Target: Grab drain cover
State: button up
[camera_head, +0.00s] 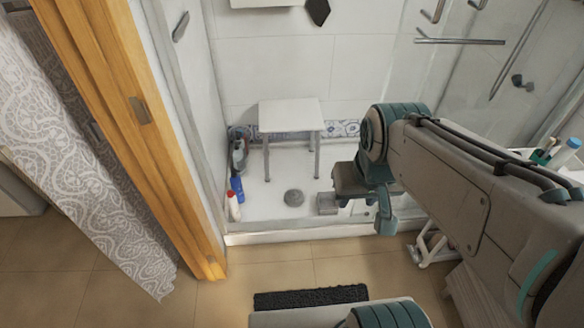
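A round grey drain cover (293,197) lies on the white shower floor, in front of the white stool. My arm reaches in from the right, and my gripper (372,208) is at its end, to the right of the drain cover and apart from it. A teal end part of the gripper points down near the shower's front edge. The fingers are partly hidden and small, so I cannot tell whether they are open or shut. I see nothing clearly held.
A white stool (290,116) stands behind the drain cover. Bottles (236,190) stand at the left wall. The raised shower edge (290,234) runs along the front. A dark mat (310,297) lies outside.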

aim_at(294, 198)
jog(key=z, duration=0.25)
jog(key=i, duration=1.5)
jog(key=u, duration=0.6)
